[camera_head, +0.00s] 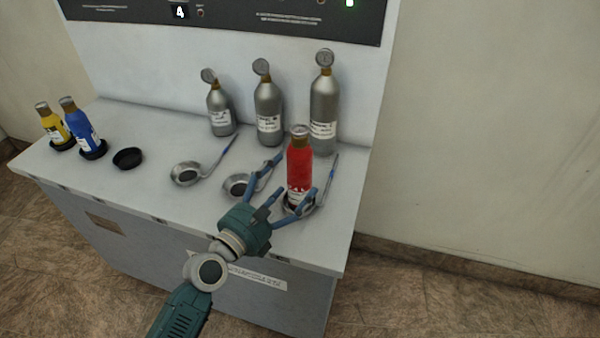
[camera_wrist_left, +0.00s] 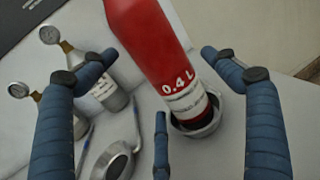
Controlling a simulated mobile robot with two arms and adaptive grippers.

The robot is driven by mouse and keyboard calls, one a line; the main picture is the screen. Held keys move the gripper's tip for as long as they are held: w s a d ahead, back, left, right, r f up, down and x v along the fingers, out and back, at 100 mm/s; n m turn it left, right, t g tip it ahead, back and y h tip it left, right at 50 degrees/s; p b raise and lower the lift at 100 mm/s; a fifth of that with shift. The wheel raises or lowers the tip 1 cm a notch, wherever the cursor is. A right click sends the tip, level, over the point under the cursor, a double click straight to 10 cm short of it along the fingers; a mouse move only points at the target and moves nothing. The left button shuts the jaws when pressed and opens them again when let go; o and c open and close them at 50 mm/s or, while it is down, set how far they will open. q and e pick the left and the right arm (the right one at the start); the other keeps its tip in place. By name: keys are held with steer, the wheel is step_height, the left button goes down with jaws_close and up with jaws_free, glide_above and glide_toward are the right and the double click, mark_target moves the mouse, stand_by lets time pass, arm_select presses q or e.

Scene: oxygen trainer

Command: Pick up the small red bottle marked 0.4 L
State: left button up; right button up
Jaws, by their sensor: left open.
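The small red bottle (camera_head: 300,168) stands upright in the right-hand metal cup holder on the counter. In the left wrist view the red bottle (camera_wrist_left: 155,50) shows its white "0.4 L" print, and its base sits in a round grey holder (camera_wrist_left: 205,122). My left gripper (camera_head: 285,200) is open, with its blue fingers close to the lower part of the bottle. In the left wrist view the fingers of my left gripper (camera_wrist_left: 160,90) spread to both sides of the bottle, with a gap on each side. My right gripper is not in view.
Several grey gauge bottles stand behind, the tallest (camera_head: 324,108) close behind the red bottle. Two empty metal cups, one of them here (camera_head: 186,174), lie to the left. A blue bottle (camera_head: 82,130), a yellow bottle (camera_head: 54,126) and an empty black holder (camera_head: 128,158) are farther left.

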mark_target(289, 179)
arm_select(q)
steer(key=x, duration=0.3)
steer(key=shift+w+r, duration=0.1)
steer(key=shift+w, duration=0.1)
steer(key=shift+s, duration=0.1)
steer(key=c, duration=1.7)
steer(key=shift+r, duration=0.2)
steer(key=shift+c, duration=0.3)
steer(key=shift+r, duration=0.1)
